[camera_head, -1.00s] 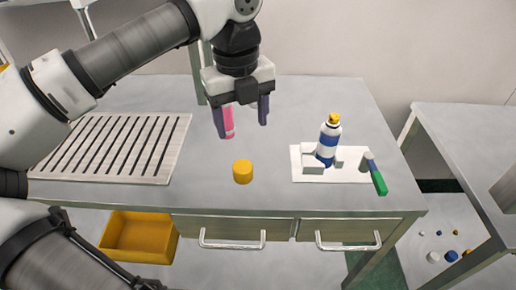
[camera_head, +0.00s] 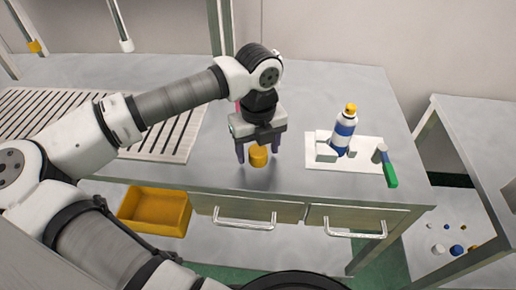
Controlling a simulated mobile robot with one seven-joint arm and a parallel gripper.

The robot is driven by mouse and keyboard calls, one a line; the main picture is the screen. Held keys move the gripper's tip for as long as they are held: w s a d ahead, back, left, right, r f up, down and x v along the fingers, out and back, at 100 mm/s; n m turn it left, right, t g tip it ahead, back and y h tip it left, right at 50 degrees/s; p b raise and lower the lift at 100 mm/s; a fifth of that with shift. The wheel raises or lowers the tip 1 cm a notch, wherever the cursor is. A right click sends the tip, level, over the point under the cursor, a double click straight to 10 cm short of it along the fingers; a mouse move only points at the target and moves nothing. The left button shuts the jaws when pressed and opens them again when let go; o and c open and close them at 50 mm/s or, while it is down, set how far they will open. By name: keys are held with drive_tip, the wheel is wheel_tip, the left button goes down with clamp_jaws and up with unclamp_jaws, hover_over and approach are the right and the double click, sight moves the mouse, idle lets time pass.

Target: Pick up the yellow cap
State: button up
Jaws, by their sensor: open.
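The yellow cap (camera_head: 258,157) stands upright on the grey table, near its front edge. My gripper (camera_head: 259,155) points straight down over it and is open. One finger is on the left of the cap and one on the right, with a gap showing on each side. The lower part of the cap is in plain view; the gripper body is just above its top.
A blue-and-white spray can (camera_head: 343,134) with a yellow top stands on a white plate (camera_head: 363,165) to the right. A green-handled tool (camera_head: 389,174) lies at that plate's edge. A slotted metal rack (camera_head: 180,143) is on the left. A pink object is mostly hidden behind my gripper.

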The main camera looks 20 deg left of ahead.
drive_tip(key=shift+f, duration=0.5)
drive_tip(key=c, duration=1)
